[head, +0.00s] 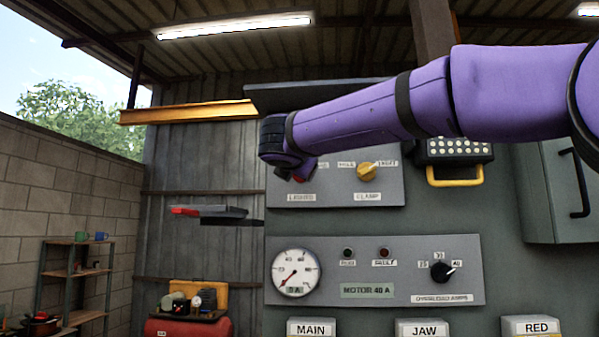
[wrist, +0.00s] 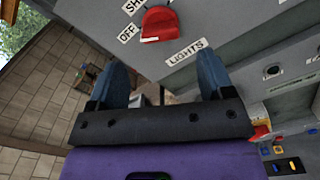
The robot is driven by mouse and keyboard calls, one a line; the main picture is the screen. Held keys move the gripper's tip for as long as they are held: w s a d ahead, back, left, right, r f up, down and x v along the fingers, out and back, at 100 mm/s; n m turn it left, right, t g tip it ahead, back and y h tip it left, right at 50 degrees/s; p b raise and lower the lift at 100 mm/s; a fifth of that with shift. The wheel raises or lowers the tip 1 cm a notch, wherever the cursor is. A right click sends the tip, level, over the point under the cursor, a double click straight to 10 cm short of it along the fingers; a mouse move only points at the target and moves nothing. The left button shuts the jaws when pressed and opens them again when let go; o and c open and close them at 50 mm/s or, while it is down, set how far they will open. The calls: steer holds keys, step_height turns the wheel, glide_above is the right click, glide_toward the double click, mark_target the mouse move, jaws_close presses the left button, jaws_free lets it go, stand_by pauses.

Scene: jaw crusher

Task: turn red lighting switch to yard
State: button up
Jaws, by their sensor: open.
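The red lighting switch (wrist: 159,24) sits on a grey panel above a LIGHTS label at the top of the wrist view. OFF and a cut-off "SH" label stand to its left; I cannot read its setting. My gripper (wrist: 164,78) is open, its two blue fingers spread and pointing toward the panel. The switch is beyond the fingertips, roughly between them, with nothing gripped. In the head view my purple arm mostly hides the switch, above the LIGHTS label (head: 300,197); the yard mark is not readable.
A yellow CLAMP knob (head: 367,171) is just right of the lights switch. Below is a motor panel (head: 375,257) with a gauge and black knob. A lamp with a yellow handle (head: 454,171) is at right. A shelf (head: 75,272) stands far left.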

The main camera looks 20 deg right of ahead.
steer(key=x, duration=0.6)
steer(key=shift+w+d, duration=0.1)
steer(key=shift+w, duration=0.05)
steer(key=c, duration=0.9)
